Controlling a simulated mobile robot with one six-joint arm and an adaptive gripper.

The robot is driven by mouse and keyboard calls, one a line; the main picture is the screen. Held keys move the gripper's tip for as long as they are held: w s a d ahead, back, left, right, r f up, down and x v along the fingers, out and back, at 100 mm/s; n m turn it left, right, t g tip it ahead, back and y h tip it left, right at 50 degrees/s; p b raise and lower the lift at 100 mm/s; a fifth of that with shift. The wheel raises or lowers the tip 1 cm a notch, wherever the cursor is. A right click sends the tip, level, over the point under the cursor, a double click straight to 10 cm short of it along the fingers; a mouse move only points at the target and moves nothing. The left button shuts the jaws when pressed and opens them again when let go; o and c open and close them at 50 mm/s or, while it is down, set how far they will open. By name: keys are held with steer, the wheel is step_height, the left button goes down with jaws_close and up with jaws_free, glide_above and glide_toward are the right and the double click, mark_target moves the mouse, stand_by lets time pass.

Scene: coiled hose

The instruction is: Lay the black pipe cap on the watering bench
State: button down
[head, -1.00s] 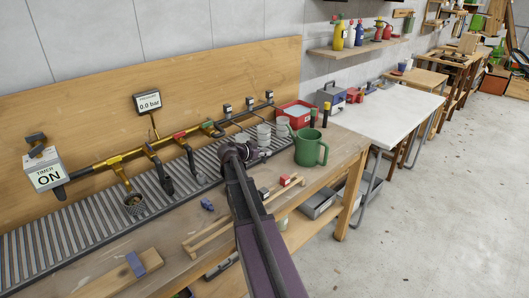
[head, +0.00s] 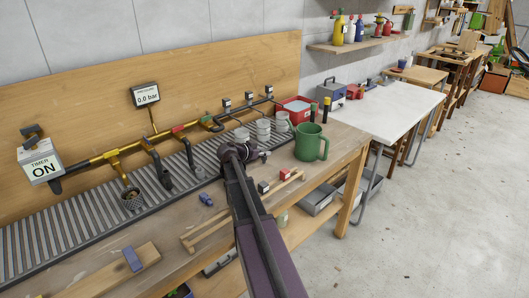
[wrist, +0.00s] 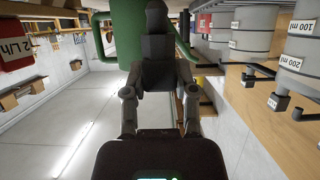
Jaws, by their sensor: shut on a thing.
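My gripper (wrist: 157,75) is shut on a small dark piece, which seems to be the black pipe cap (wrist: 157,18), at the top middle of the wrist view. The fingers hide part of it. In the head view my gripper (head: 262,155) is above the wooden watering bench (head: 345,143), just left of the green jug (head: 309,146). The cap cannot be made out there. The jug (wrist: 115,35) shows close behind the fingers in the wrist view. I cannot tell whether the cap touches anything.
A slatted metal grate (head: 75,222) runs along the back under brass and black pipes.

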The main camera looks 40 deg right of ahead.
steer(key=shift+f+b, duration=0.65)
steer(key=shift+c, duration=1.6)
jaws_free()
steer(key=shift+r, duration=0.1)
